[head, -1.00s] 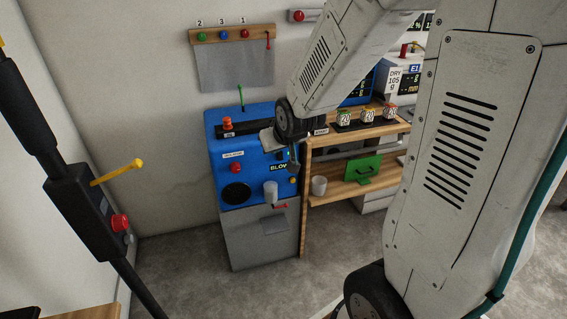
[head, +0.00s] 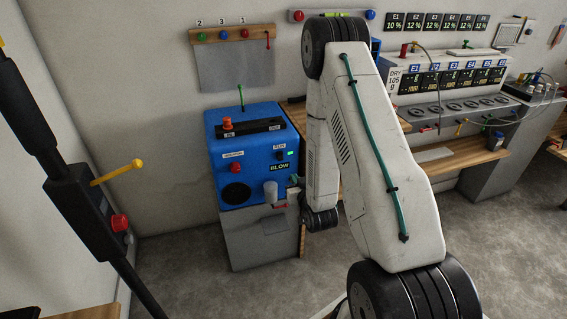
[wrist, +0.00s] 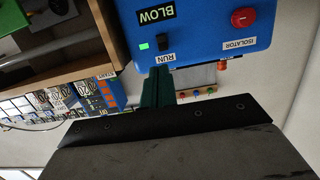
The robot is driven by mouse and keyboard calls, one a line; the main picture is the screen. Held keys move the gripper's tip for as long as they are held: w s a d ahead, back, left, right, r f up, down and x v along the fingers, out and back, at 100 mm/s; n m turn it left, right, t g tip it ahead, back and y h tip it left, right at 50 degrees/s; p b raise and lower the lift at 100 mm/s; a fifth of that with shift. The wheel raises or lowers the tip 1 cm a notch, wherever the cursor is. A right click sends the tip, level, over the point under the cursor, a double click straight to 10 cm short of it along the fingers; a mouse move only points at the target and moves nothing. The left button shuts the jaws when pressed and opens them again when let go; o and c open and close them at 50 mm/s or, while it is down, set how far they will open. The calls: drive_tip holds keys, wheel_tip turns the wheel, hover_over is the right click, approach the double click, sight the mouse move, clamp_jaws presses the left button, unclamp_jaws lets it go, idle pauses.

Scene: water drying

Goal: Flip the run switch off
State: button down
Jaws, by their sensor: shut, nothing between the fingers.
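The run switch (wrist: 163,43) is a small black rocker on the front of a blue machine (wrist: 200,42), beside its RUN label. In the wrist view the panel is upside down. A lit green lamp (wrist: 144,46) is beside the switch, and a BLOW sign (wrist: 155,14) is close by. My gripper (wrist: 158,76) is shut and empty, its dark green fingers pointing at the panel by the RUN label. I cannot tell whether they touch it. In the head view the machine (head: 219,150) stands against the wall, and my arm hides the area to its right.
A red isolator knob (wrist: 243,17) is on the same panel. A cup (head: 270,193) is at the machine's lower right front. A wooden bench (wrist: 75,65) stands beside the machine. A wall rack with coloured knobs (head: 233,34) hangs above. The floor in front is clear.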

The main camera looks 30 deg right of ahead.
sight(281, 158)
drive_tip(key=x, duration=1.4)
